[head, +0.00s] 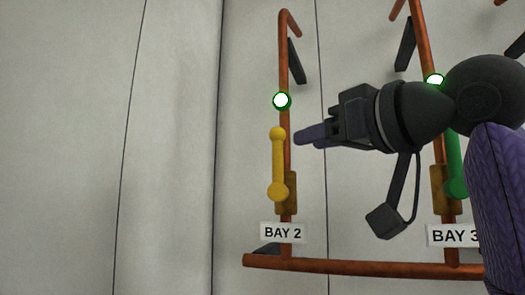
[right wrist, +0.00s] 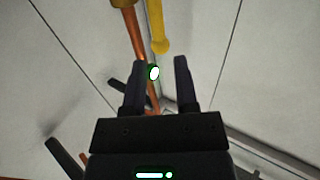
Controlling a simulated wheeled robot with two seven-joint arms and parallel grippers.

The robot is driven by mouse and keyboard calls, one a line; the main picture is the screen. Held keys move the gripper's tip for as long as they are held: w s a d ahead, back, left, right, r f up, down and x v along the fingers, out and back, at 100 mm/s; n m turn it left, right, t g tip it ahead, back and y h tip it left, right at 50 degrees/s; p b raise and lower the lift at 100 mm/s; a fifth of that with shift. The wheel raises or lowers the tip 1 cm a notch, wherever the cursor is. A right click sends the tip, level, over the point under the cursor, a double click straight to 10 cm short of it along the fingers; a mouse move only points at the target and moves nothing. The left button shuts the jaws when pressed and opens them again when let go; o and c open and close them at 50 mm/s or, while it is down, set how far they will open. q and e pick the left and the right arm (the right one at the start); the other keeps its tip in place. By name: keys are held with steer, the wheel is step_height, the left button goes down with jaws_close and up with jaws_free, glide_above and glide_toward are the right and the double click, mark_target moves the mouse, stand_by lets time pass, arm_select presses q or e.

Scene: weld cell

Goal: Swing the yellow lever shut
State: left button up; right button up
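The yellow lever (head: 278,165) stands upright, roughly in line with the orange pipe at BAY 2, its lower knob at the brass valve body (head: 286,192). My right gripper (head: 299,138) points left in the head view, its fingertips just right of the lever's upper end. In the right wrist view the fingers (right wrist: 160,68) are apart with nothing held. The yellow lever (right wrist: 157,25) shows there beyond the fingertips, its rounded end just ahead of the gap. I cannot tell whether anything touches. My left gripper is not in view.
A round lamp (head: 281,100) glows white with a green rim above the lever. A BAY 2 sign (head: 283,232) hangs below. A green lever (head: 456,165) at BAY 3 is partly behind my right arm. An orange pipe (head: 360,268) runs along the bottom. Bare wall lies left.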

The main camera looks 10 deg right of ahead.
mark_target(282, 148)
steer(key=p+x, duration=0.4)
steer(key=x, duration=0.4)
steer(key=shift+w+d+r, duration=0.1)
steer(key=shift+w, duration=0.2)
steer(key=shift+s, duration=0.15)
steer(key=shift+c, duration=0.6)
jaws_close()
